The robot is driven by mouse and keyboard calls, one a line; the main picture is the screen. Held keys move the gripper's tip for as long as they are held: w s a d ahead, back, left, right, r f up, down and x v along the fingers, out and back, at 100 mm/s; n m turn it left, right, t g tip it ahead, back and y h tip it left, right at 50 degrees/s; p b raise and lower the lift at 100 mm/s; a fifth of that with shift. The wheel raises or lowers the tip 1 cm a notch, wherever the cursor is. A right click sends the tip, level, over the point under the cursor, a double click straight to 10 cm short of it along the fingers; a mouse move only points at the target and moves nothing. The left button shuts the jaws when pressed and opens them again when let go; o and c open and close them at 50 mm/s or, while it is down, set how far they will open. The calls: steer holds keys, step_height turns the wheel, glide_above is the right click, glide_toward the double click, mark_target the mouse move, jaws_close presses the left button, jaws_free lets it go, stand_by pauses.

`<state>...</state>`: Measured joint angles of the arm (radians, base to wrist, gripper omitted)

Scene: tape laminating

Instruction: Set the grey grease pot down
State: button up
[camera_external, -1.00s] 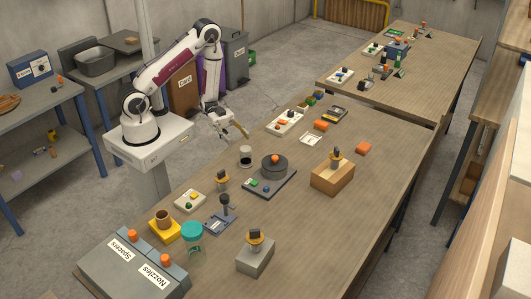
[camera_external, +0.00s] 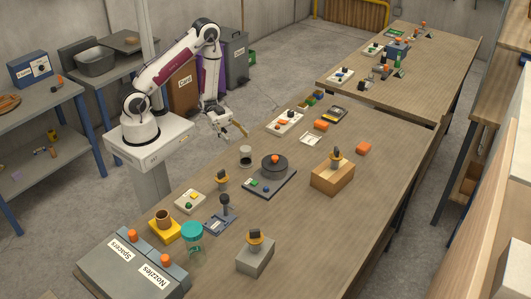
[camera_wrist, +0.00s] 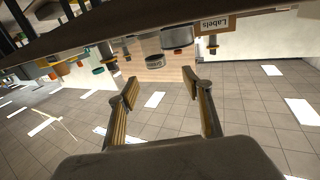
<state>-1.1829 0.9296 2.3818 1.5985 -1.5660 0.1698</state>
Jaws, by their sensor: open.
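A small grey pot (camera_external: 246,156) with a dark top, which looks like the grease pot, stands upright on the long wooden table near its left edge. In the wrist view the likely same pot (camera_wrist: 154,64) shows upside down beyond my fingertips, roughly between them. My gripper (camera_external: 238,131) hangs at the table's left edge, above and slightly left of the pot in the picture. In the wrist view my gripper (camera_wrist: 160,84) has its two fingers well apart, with nothing between them. The pot is apart from the fingers.
A dark round device on a base plate (camera_external: 271,180) stands right of the pot. A knobbed piece (camera_external: 222,180) stands in front of it. A white tray (camera_external: 284,124) and a small white dish (camera_external: 310,139) lie behind. Bare table (camera_external: 360,230) is at right.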

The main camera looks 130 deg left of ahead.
mark_target(247, 146)
steer(key=shift+w+d+r, duration=0.15)
steer(key=shift+w+d, duration=0.2)
steer(key=shift+d, duration=0.1)
steer(key=w+m+g+h, duration=0.1)
steer(key=w+r+m+g+h, duration=0.1)
steer(key=m, duration=0.1)
steer(key=w+m+h, duration=0.1)
steer(key=m, duration=0.1)
steer(key=shift+d+r+g+h, duration=0.25)
steer(key=shift+d+g+h, duration=0.05)
steer(key=shift+d+g, duration=0.1)
steer(key=shift+w+a+r+m+g+h, duration=0.15)
steer(key=shift+w+m+g+h, duration=0.5)
steer(key=shift+m+g, duration=0.45)
steer(key=shift+w+a+m+g, duration=0.2)
steer(key=shift+m+g, duration=0.05)
steer(key=shift+g, duration=0.35)
steer(key=shift+w+a+m+g, duration=0.15)
steer(key=shift+w+m+g, duration=0.1)
steer(key=shift+g, duration=0.35)
steer(key=shift+a+f+g, duration=0.25)
steer(key=shift+a+g, duration=0.45)
steer(key=shift+a, duration=0.2)
steer(key=shift+s+a+f+y, duration=0.1)
steer(key=shift+a+f+y, duration=0.1)
steer(key=shift+a+y, duration=0.05)
steer(key=shift+s+a+f+n+g, duration=0.1)
steer(key=shift+s+f+n+g, duration=0.15)
steer(key=shift+n+g, duration=0.2)
